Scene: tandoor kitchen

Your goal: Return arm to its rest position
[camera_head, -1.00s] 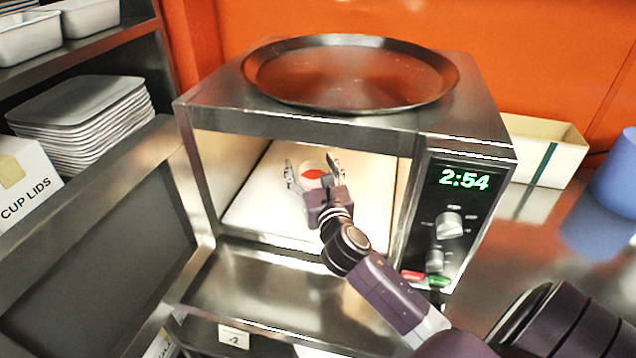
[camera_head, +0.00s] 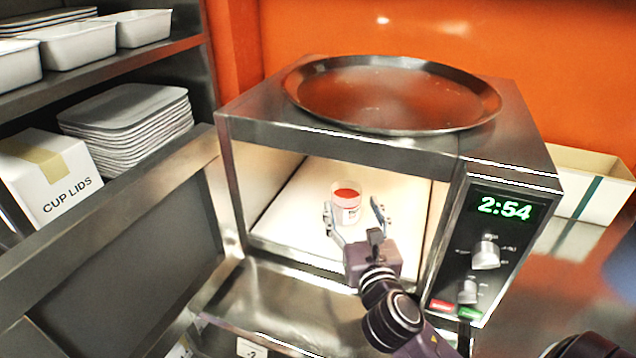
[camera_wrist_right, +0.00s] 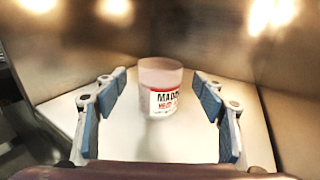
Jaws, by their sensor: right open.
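My right gripper (camera_head: 356,220) is open at the mouth of the microwave (camera_head: 340,137), its fingers pointing inward. A small clear cup with red contents and a printed label (camera_head: 347,203) stands upright on the pale microwave floor, just beyond the fingertips. In the right wrist view the cup (camera_wrist_right: 160,88) stands ahead between the two spread blue-padded fingers (camera_wrist_right: 160,108), with gaps on both sides. My left gripper is not in view.
A large round metal tray (camera_head: 392,95) lies on top of the microwave. The control panel (camera_head: 488,250) is right of the opening. A shelf rack with stacked trays (camera_head: 128,110) and a cup lids box (camera_head: 45,180) stands at left. A cream container (camera_head: 592,190) is at right.

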